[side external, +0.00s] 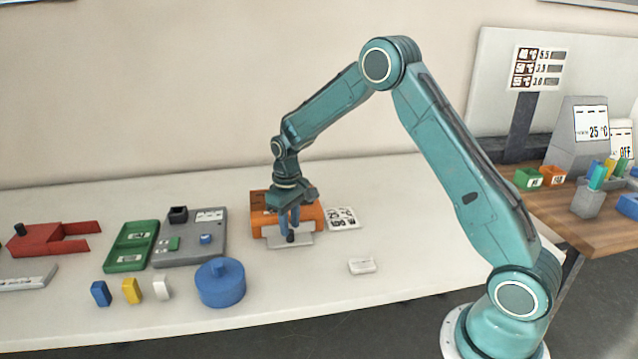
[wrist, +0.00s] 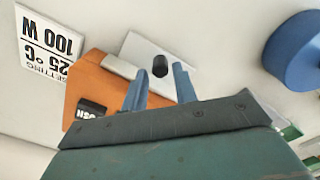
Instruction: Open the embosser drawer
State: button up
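The embosser is an orange box (side external: 258,222) on the white table, and it also shows in the wrist view (wrist: 88,75). Its drawer, a pale grey plate (side external: 274,240), sticks out from the front, partly hidden by my gripper. It shows in the wrist view (wrist: 135,48) with a black knob (wrist: 160,66) standing on it. My gripper (side external: 290,230) points down over the drawer, in front of the orange body. Its two blue fingers are apart, with the knob between or just beyond their tips. I cannot tell whether either finger touches the knob.
A settings card (side external: 342,218) lies right of the embosser. A small white block (side external: 362,266) lies in front. A blue round container (side external: 220,284), grey device (side external: 188,250), green tray (side external: 130,247) and red forked part (side external: 45,240) stand left. The table's front edge is near.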

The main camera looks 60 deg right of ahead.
jog(key=shift+f, duration=1.25)
grip_shut()
